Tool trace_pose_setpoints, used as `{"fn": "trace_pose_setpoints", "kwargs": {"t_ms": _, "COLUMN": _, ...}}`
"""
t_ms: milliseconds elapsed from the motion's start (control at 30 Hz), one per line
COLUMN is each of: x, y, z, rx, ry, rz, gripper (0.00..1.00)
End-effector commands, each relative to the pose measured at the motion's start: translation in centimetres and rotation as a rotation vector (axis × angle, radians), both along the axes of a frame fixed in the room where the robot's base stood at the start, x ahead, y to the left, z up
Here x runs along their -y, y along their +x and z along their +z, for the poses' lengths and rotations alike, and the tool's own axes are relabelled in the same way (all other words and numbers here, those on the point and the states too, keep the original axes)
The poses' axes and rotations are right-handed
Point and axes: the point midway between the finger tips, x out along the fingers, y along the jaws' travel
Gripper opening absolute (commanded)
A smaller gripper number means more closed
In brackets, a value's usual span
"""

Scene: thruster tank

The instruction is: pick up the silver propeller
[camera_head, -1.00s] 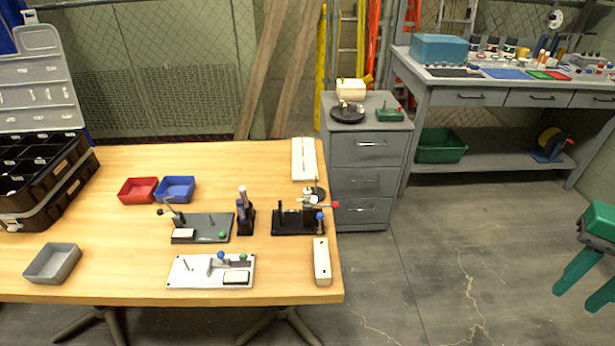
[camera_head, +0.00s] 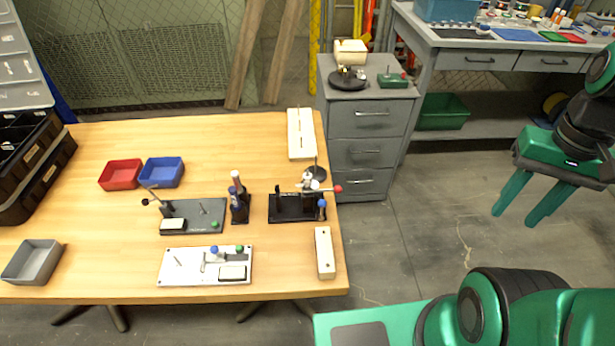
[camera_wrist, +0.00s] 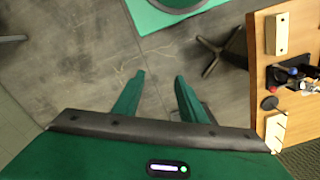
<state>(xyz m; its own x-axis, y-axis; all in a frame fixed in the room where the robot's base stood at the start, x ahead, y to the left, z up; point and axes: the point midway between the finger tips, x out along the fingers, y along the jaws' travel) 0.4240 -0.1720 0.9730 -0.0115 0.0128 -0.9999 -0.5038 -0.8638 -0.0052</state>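I cannot surely make out the silver propeller; it is too small to tell among the parts on the wooden table (camera_head: 110,240). A white board (camera_head: 170,278) there carries a thin peg, small grey parts, a blue knob and a green knob. Behind it are a dark grey plate fixture (camera_head: 187,228) and a black fixture (camera_head: 290,213) with silvery metal parts and a red knob. My gripper (camera_head: 515,218) is over the floor, right of the table and apart from it. Its green fingers are spread and empty, also in the wrist view (camera_wrist: 159,76).
A red bin (camera_head: 121,175), a blue bin (camera_head: 162,172) and a grey bin (camera_head: 33,262) stand on the table's left. Cream blocks lie along its right edge. A grey drawer cabinet (camera_head: 360,125) and a workbench (camera_head: 480,40) stand behind.

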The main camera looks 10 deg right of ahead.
Motion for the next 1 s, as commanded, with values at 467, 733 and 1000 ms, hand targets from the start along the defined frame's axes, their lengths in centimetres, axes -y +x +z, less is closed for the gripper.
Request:
{"fn": "trace_pose_setpoints", "kwargs": {"t_ms": 467, "x": -17.8, "y": 17.3, "z": 2.6, "rx": 0.168, "ry": 0.086, "rz": 1.35, "gripper": 0.38}}
{"fn": "trace_pose_setpoints", "kwargs": {"t_ms": 733, "x": -29.8, "y": 20.0, "z": 2.9, "rx": 0.279, "ry": 0.153, "rz": 1.952, "gripper": 0.38}}
{"fn": "trace_pose_setpoints", "kwargs": {"t_ms": 1000, "x": -32.5, "y": 20.0, "z": 0.7, "rx": 0.301, "ry": 0.17, "rz": 2.056, "gripper": 0.38}}
